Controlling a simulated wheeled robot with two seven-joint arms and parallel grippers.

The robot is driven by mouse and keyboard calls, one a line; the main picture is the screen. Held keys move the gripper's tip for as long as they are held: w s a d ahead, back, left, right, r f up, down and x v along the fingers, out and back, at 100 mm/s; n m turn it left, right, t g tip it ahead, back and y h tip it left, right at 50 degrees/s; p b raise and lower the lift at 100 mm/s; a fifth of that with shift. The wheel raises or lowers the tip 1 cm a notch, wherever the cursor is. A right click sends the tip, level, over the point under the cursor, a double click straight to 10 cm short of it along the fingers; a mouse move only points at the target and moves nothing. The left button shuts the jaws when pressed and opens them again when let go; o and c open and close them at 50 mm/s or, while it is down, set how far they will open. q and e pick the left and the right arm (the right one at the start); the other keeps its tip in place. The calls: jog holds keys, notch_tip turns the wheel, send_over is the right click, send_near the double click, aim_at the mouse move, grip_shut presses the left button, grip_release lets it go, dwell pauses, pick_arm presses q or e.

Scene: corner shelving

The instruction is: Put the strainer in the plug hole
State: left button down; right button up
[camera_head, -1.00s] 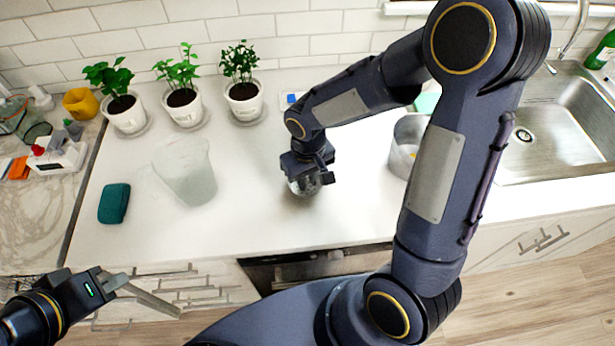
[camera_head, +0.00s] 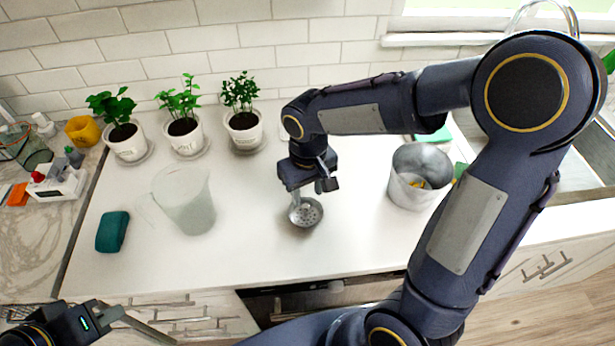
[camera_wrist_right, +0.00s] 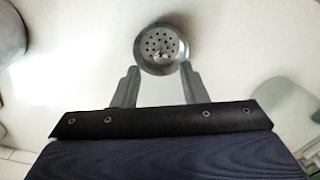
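The strainer (camera_head: 308,217) is a round metal cup with holes, on the white counter (camera_head: 260,250) in front of the plants. It also shows in the right wrist view (camera_wrist_right: 160,46). My right gripper (camera_head: 311,193) is just above it.
A metal pot (camera_head: 412,192) with something yellow inside stands right of the strainer. A clear jug (camera_head: 185,205) and a teal sponge (camera_head: 112,232) are to the left. Potted plants (camera_head: 243,132) line the wall. The counter around the strainer is clear.

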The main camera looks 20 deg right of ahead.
aim_at(308, 208)
notch_tip(308, 208, up, 5)
jog(key=s+d+r+m+t+y, duration=0.1)
jog(key=s+t, duration=0.1)
jog(key=s, duration=0.5)
jog(key=s+d+r+m+t+y, duration=0.1)
jog(key=s+d+m+t+y, duration=0.1)
jog(key=s, duration=0.6)
jog(key=shift+r+t+y, duration=0.3)
jog(key=shift+r+t, duration=0.05)
jog(key=shift+t, duration=0.45)
jog(key=shift+d, duration=0.1)
jog(key=shift+c, duration=0.5)
